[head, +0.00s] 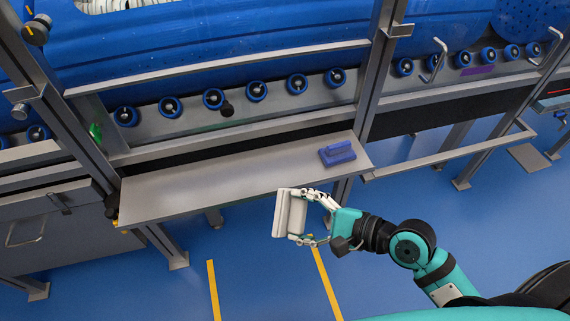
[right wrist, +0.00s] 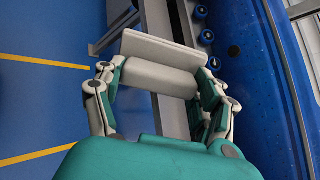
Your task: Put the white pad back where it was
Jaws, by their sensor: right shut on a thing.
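The white pad (head: 290,214) is held in my right gripper (head: 305,215), which is shut on it. In the head view the pad is in front of the grey shelf's front edge, over the blue floor. In the right wrist view the white pad (right wrist: 157,68) sits between the two fingers of the right gripper (right wrist: 155,85). A blue pad-like block with a raised grip (head: 338,153) lies at the right end of the grey shelf (head: 220,185). The left gripper does not show.
Most of the shelf left of the blue block is bare. Behind it runs a metal frame with blue rollers (head: 213,99) under a large blue tub (head: 230,50). A steel upright (head: 375,75) stands behind the shelf's right end. Yellow lines (head: 325,280) mark the floor.

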